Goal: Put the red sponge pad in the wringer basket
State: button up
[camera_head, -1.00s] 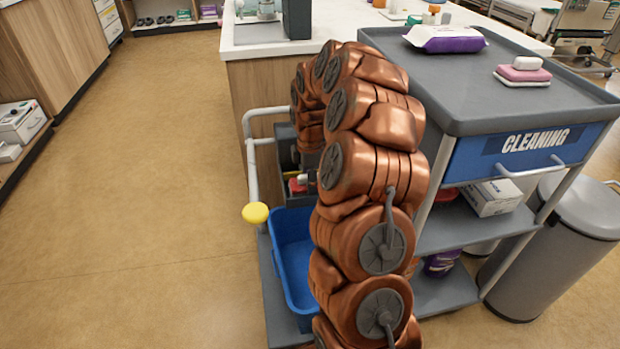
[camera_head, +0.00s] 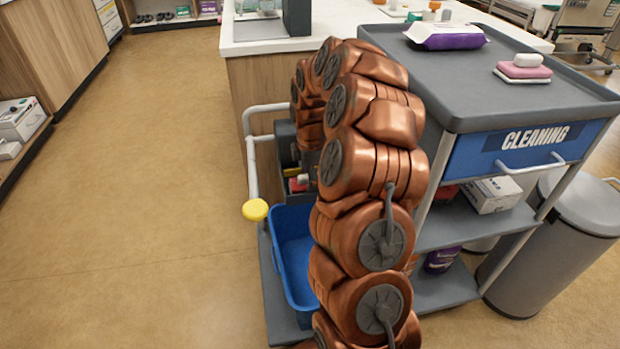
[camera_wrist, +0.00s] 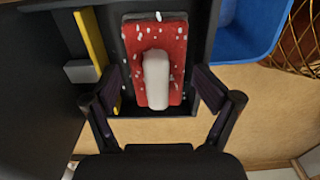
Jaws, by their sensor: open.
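The red sponge pad (camera_wrist: 172,42) lies in a dark open tray or box (camera_wrist: 205,30) in the wrist view. It has white specks and a pale rounded grip (camera_wrist: 156,80) along its middle. My gripper (camera_wrist: 153,86) is open, one finger on either side of the pad's near half, with a gap at each side. In the head view a small red patch of the pad (camera_head: 298,186) shows beside my arm, which hides my gripper there. A gold wire mesh (camera_wrist: 299,40) shows at the wrist view's right edge; I cannot tell whether it is the wringer basket.
A yellow strip (camera_wrist: 91,45) and a grey block (camera_wrist: 80,71) are left of the pad. A blue bucket (camera_head: 290,255) stands below the dark box, near a yellow knob (camera_head: 255,210). The cleaning cart (camera_head: 470,110) is at the right. Floor at left is clear.

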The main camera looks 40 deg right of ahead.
notch_tip(320, 180, up, 13)
jog(key=p, duration=0.2)
dwell(0.3)
jog(key=s+a+r+m+g, duration=0.1)
jog(key=s+a+r+m, duration=0.1)
jog(key=s+a, duration=0.55)
jog(key=s+a+r+m, duration=0.15)
jog(key=s+a, duration=0.25)
jog(key=a, duration=0.6)
jog(key=s+a+f+m+g, duration=0.1)
jog(key=s+a+m, duration=0.3)
jog(key=s, duration=0.7)
jog(key=s+a+f+m+g, duration=0.1)
jog(key=s+a+f+m, duration=0.2)
jog(key=s, duration=0.8)
jog(key=shift+s+a+m, duration=0.2)
jog(key=shift+a+m, duration=0.2)
jog(key=shift+m, duration=0.65)
